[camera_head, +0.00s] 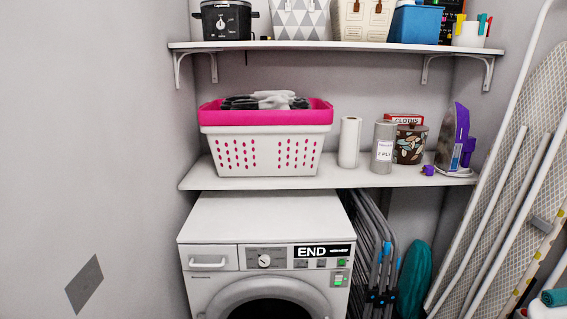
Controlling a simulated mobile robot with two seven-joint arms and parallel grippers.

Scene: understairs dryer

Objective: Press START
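A white front-loading dryer (218,285) stands below the lower shelf, at the bottom centre-left. Its control panel (297,256) has a round dial (264,261) and a dark display (323,250) reading "END". Small buttons sit under the display, and a green-lit button (339,280) is near the panel's lower right. The button labels are too small to read, so I cannot tell which is START. The round door shows only its upper part; the rest is cut off by the frame. Neither of my grippers is in view.
A lower shelf (365,178) above the dryer holds a pink-and-white laundry basket (262,150), rolls, a tin and a purple iron (455,145). An ironing board (510,190) leans at right. Folded grey frames (378,250) stand beside the dryer.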

